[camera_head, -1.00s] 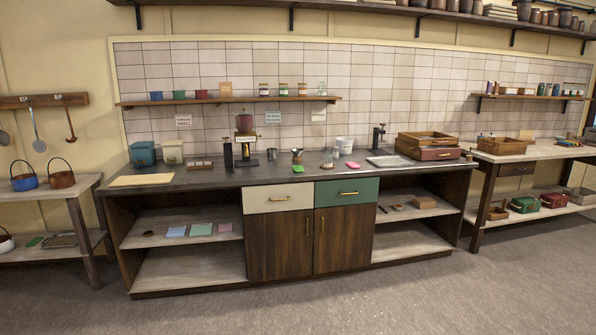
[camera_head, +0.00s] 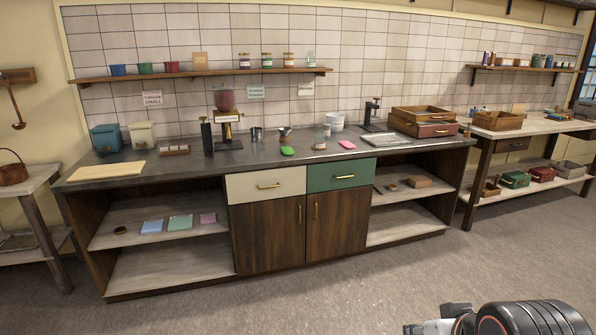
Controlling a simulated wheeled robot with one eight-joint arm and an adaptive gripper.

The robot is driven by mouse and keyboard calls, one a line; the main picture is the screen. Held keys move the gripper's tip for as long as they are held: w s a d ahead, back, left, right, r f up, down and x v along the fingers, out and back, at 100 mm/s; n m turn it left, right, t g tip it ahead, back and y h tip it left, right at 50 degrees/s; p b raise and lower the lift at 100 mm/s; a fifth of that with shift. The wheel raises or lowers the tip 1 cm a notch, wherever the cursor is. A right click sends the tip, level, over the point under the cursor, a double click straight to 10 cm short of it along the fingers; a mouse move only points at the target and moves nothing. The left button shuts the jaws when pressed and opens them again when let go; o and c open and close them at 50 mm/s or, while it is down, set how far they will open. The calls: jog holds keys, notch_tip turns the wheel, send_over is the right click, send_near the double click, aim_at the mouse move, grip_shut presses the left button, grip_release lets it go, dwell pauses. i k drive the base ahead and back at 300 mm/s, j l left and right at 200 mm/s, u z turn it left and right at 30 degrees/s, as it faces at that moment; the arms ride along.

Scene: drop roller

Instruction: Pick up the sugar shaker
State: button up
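I cannot tell for certain which item is the sugar shaker. A small pale container with a greyish top (camera_head: 327,131) stands on the dark counter (camera_head: 110,172), right of the middle. A clear glass jar (camera_head: 310,60) stands at the right of the wall shelf and is also shaker-like. My arm shows at the bottom right edge, with a black rounded part and a pale part. My gripper (camera_head: 432,328) seems to be at its left end, cut off by the frame. It is low in front of the cabinet, far from both containers. Its fingers cannot be made out.
The floor (camera_head: 300,305) before the cabinet is clear.

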aim_at(326, 127)
jog(key=i+j, duration=0.1)
jog(key=i, duration=0.35)
jog(key=i+j+z, duration=0.15)
jog(key=i, duration=0.3)
jog(key=i+j, duration=0.15)
jog(key=i, duration=0.3)
jog(key=i+l+z, duration=0.1)
jog(key=i, duration=0.55)
jog(key=i+l, duration=0.25)
jog(key=i, duration=0.4)
jog(key=i+l+z, duration=0.15)
jog(key=i, duration=0.55)
jog(key=i+l+u, duration=0.1)
jog(key=i+u, duration=0.15)
jog(key=i, duration=0.15)
jog(key=i+l+u, duration=0.25)
jog(key=i+j, duration=0.1)
